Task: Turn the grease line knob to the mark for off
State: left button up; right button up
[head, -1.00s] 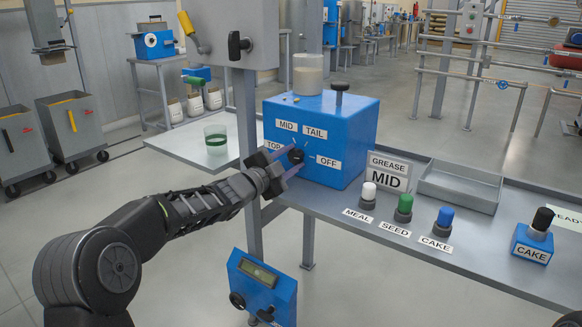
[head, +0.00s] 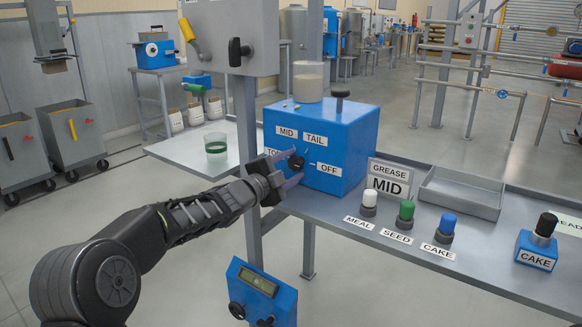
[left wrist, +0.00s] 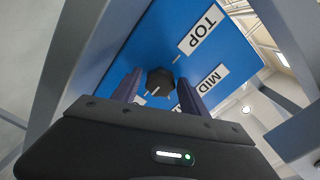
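The grease line knob (head: 296,163) is a small black dial on the front of a blue box (head: 358,152); it also shows in the left wrist view (left wrist: 160,81). Labels TOP, MID, TAIL and OFF stand around it; TOP is partly hidden by my gripper. The OFF label (head: 328,169) is at the knob's right. The grease sign (head: 388,182) reads MID. My left gripper (head: 290,167) is open at the knob, with its fingers apart on either side of it. I cannot tell whether they touch it. My right gripper is out of view.
A glass of green liquid (head: 216,146) stands on the shelf at left. A grey post (head: 247,120) rises close to my gripper.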

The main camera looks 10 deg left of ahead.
pick_arm(q)
jog(key=shift+o, duration=0.8)
jog(key=shift+s, duration=0.15)
jog(key=v, duration=0.7)
jog(key=shift+s+p, duration=0.25)
jog(key=shift+p, duration=0.2)
jog(key=shift+a, duration=0.1)
